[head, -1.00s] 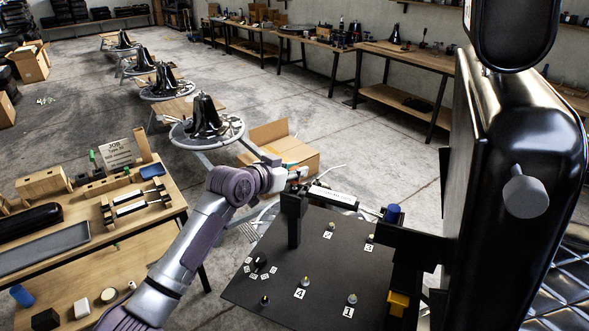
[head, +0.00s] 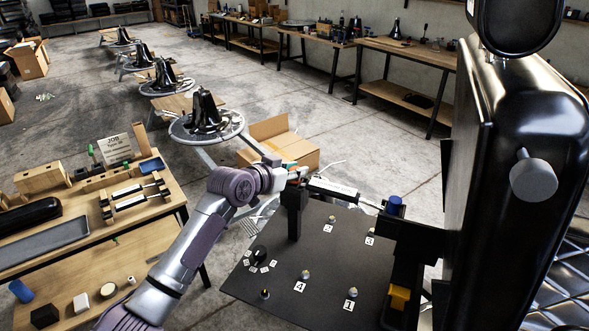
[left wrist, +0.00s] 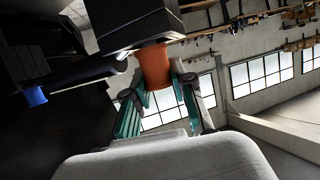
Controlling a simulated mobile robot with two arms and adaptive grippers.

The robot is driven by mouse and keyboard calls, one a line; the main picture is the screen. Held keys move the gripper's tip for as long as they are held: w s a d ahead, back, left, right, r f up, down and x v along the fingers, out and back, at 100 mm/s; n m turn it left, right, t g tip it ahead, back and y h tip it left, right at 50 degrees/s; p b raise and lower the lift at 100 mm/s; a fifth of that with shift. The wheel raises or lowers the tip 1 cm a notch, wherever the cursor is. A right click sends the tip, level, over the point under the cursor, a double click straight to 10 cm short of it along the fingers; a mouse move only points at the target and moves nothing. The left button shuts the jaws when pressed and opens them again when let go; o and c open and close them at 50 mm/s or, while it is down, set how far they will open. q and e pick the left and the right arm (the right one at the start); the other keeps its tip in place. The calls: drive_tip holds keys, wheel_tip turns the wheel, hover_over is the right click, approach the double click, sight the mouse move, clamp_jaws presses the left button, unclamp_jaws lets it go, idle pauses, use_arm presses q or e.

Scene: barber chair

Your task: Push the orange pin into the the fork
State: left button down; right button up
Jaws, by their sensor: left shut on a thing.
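The orange pin (left wrist: 155,68) shows in the left wrist view as a short cylinder between the teal-padded fingers of my left gripper (left wrist: 158,100). The gripper is shut on it. The pin's far end meets a black block of the fork (left wrist: 139,27); how deep it sits cannot be told. In the head view my left gripper (head: 297,174) is at the top of the upright black fork post (head: 294,215), and the pin is too small to make out there. A cylinder with a white label (head: 333,189) runs right from the fork. My right gripper is not in view.
A blue pin (head: 394,205) stands at the cylinder's other end; it also shows in the left wrist view (left wrist: 35,97). A dark board with numbered knobs (head: 325,265) lies below. The black chair back (head: 500,200) fills the right. A wooden bench (head: 150,235) stands left.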

use_arm(q)
drive_tip(key=shift+f, duration=0.25)
drive_tip(key=c, duration=0.9)
unclamp_jaws()
drive_tip(key=shift+s, duration=0.1)
drive_tip(key=v, duration=1.2)
drive_tip(key=shift+a+f, duration=0.1)
drive_tip(key=shift+f, duration=0.1)
